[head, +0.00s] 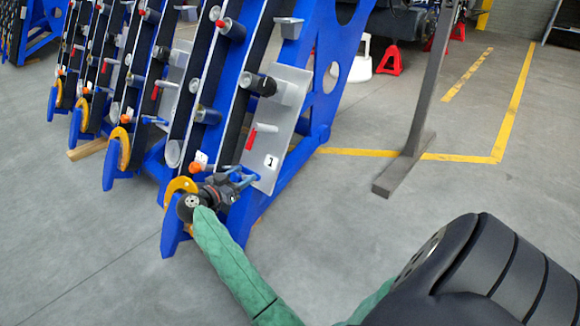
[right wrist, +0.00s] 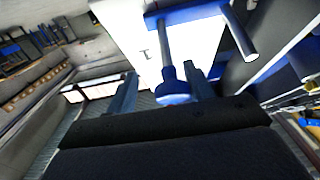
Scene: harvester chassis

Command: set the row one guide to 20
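The row one plate (head: 280,120), pale grey and marked "1", stands on the right side of the nearest blue row in the head view. A blue lever (head: 241,180) sits at its lower end. My right gripper (head: 232,186) is at this lever. In the right wrist view, its two fingers (right wrist: 160,92) are apart, with a blue knob (right wrist: 172,88) on a rod between them. I see a gap at the left finger; contact at the right finger is unclear. The plate (right wrist: 130,35) lies beyond. No scale reading is legible. My left gripper is not in view.
A red lever (head: 257,132) and a dark-capped cylinder (head: 265,86) stick out above the blue lever. A yellow-orange ring part (head: 180,187) is left of my gripper. A grey post (head: 412,150) stands to the right.

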